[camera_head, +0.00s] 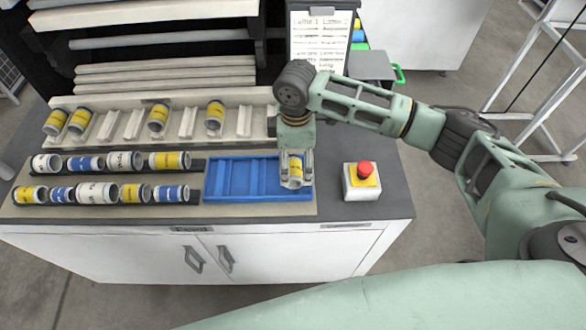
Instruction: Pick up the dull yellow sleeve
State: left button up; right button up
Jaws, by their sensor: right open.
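My right gripper (296,183) points down at the right end of the blue tray (211,182). I cannot tell for sure which one is the dull yellow sleeve. My left gripper is not in view.
White and blue sleeves (97,191) lie in two dark racks left of the tray. A red button on a yellow-topped box (363,180) stands right of the tray. A clipboard (318,42) stands behind. The tray's left and middle slots are empty.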

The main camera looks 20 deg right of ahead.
aim_at(293, 166)
jog(key=f, duration=0.2)
jog(key=f+p, duration=0.1)
jog(key=f, duration=0.1)
jog(key=shift+a+f, duration=0.1)
jog(key=shift+a, duration=0.2)
jog(key=shift+c, duration=0.4)
jog(key=c, duration=1.5)
